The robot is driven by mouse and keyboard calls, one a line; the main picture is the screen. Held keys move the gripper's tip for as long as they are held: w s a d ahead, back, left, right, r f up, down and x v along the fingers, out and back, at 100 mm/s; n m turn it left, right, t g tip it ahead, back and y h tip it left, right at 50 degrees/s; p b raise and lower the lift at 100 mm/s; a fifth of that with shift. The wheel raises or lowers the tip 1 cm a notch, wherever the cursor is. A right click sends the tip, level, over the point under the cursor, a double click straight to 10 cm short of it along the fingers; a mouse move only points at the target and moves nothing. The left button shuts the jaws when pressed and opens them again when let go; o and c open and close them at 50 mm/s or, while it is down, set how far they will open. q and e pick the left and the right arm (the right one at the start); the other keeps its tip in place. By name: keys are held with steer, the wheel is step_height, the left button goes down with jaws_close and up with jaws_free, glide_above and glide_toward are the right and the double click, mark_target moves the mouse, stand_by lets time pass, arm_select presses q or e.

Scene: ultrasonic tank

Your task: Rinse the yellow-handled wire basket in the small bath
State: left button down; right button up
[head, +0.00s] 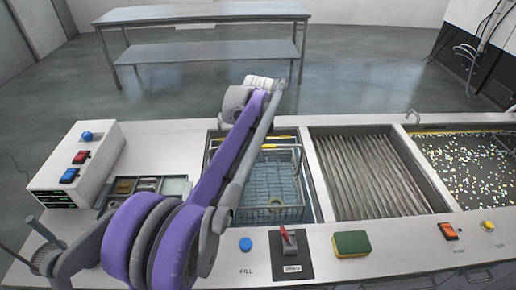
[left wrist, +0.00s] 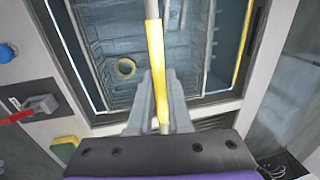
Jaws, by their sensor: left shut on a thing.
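The yellow-handled wire basket (head: 270,187) is inside the small bath (head: 315,200) in the head view, with a yellow ring (head: 275,202) in it. Its mesh (left wrist: 98,62) and the ring (left wrist: 125,67) also show in the left wrist view. My left gripper (left wrist: 157,78) is shut on the yellow handle (left wrist: 156,50), which runs between its fingers. In the head view my purple left arm crosses over the bath and hides that gripper and part of the basket. I cannot tell how deep the basket sits in the liquid. My right gripper is not in view.
A bath with slanted grey ribs (head: 375,180) and a speckled bath (head: 465,165) lie to the right. A red lever (head: 288,238), a blue button (head: 245,244) and a sponge (head: 352,244) line the front edge. A control box (head: 80,165) stands at left.

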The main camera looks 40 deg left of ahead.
arm_select(q)
steer(key=shift+r+p, duration=2.05)
steer(key=shift+r, duration=1.45)
steer(key=shift+w+r+p, duration=0.1)
steer(key=shift+r+p, duration=1.45)
steer(key=shift+r, duration=1.35)
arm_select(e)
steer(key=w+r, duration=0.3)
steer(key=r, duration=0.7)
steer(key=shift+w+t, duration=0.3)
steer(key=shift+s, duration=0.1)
